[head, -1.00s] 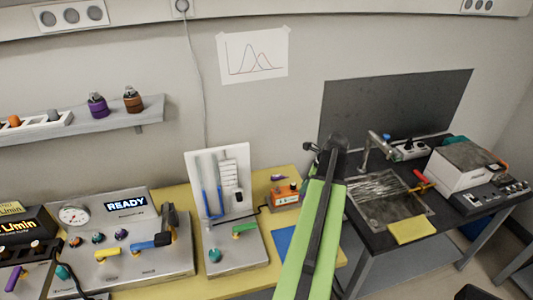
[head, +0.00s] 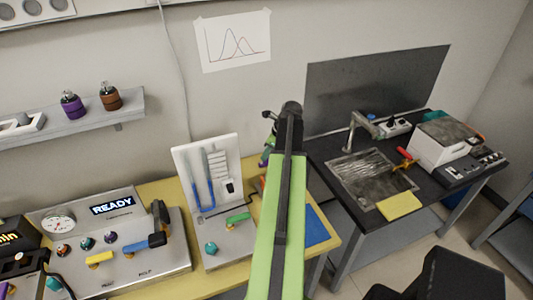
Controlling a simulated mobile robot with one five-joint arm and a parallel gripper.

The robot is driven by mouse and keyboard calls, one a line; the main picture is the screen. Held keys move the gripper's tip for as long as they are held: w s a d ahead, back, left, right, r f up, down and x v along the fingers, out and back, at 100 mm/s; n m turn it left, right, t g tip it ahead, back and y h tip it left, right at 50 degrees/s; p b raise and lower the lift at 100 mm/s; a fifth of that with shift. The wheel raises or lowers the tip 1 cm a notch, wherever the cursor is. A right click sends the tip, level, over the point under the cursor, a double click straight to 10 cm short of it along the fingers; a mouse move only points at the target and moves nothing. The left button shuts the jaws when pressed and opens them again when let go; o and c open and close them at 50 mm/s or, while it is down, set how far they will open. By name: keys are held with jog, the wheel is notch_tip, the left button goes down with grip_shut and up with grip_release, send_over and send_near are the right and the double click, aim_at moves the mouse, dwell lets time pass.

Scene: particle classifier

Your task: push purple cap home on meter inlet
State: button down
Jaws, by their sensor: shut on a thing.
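My gripper (head: 266,156) is small and partly hidden beside my green arm, above the back of the yellow bench. At the far left a black box (head: 10,238) with a yellow readout, cut by the frame edge, looks like the meter. Its inlet cannot be made out, and my gripper is far to its right.
Purple (head: 72,104) and brown (head: 110,97) bottles stand on the wall shelf. A dark bench (head: 330,165) stands at right.

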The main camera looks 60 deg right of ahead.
aim_at(267, 161)
jog(key=shift+f+b, duration=2)
jog(key=shift+f, duration=0.35)
jog(key=shift+f+b, duration=1.8)
jog(key=c, duration=1)
grip_release()
jog(key=shift+c, duration=0.2)
jog(key=shift+r, duration=0.1)
jog(key=p+v, duration=1.6)
jog(key=v, duration=0.1)
jog(key=shift+r, duration=0.2)
jog(key=shift+a, duration=0.1)
